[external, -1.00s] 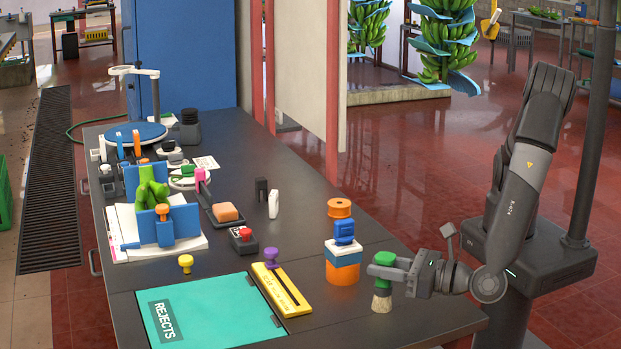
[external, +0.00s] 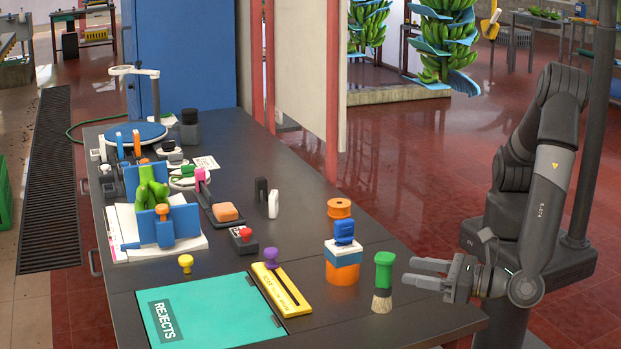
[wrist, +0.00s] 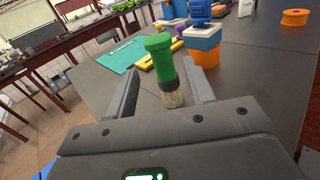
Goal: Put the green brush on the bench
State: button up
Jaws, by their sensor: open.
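The green brush (external: 383,277) stands upright on the bench (external: 415,312), bristles down and green handle up, near the bench's right end. In the wrist view the brush (wrist: 161,62) shows just beyond my fingers, roughly between their tips. My gripper (external: 408,274) is open and empty, just to the right of the brush. Its two fingers are spread, and they also frame the brush in the wrist view (wrist: 157,85).
Left of the brush stands a stack of an orange base (external: 342,273), a blue and white block and a blue stamp. An orange spool (external: 339,209) is behind it. A yellow slotted block (external: 281,290) and a teal rejects mat (external: 205,310) lie further left.

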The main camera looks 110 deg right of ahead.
jog(key=v, duration=0.5)
jog(key=s+d+r+m+g+y, duration=0.2)
jog(key=d+r+m+g, duration=0.3)
jog(key=d, duration=0.6)
jog(key=s+d+r+m+g+y, duration=0.1)
jog(key=s+d+r+m+g, duration=0.2)
jog(key=d+m+g, duration=0.55)
jog(key=s+d+r+m+t+y, duration=0.3)
jog(key=s+d+r+m+y, duration=0.1)
jog(key=s+m, duration=0.3)
jog(key=s+d+r+m+t+y, duration=0.3)
jog(key=s+d+r+m+y, duration=0.1)
jog(key=s+d+m+y, duration=0.1)
jog(key=s+d+m, duration=0.1)
jog(key=s+d, duration=0.1)
jog(key=s, duration=0.1)
jog(key=shift+s+m+y, duration=0.15)
jog(key=shift+m+y, duration=0.15)
jog(key=shift+m, duration=0.05)
